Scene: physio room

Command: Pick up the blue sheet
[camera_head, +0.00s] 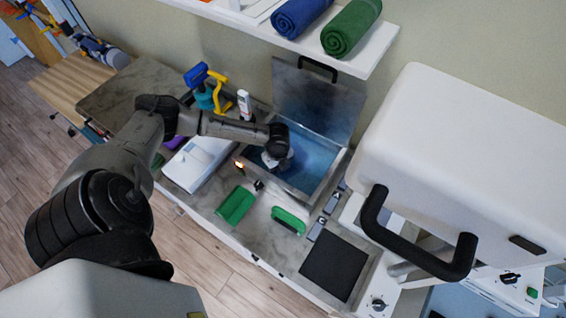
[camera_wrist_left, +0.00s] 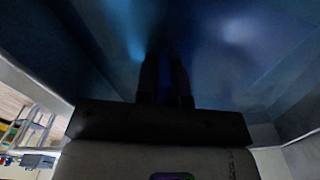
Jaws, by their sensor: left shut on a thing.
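My left gripper (camera_head: 274,162) reaches down into an open metal tank (camera_head: 327,190) whose inside is blue. Its fingertips are hidden from the head view by the wrist and hand. In the left wrist view, the fingers (camera_wrist_left: 166,72) are close together, with a dark blue strip between them. The gripper is shut on what appears to be the blue sheet (camera_head: 310,155). The sheet's outline is hard to tell from the blue inside the tank. My right gripper is not in view.
The tank's raised lid (camera_head: 318,100) stands behind it. A large white machine (camera_head: 460,140) with a black handle is at the right. A shelf (camera_head: 375,55) holds rolled towels above. Green tools (camera_head: 236,206), a black pad (camera_head: 333,266) and spray bottles (camera_head: 204,95) surround the tank.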

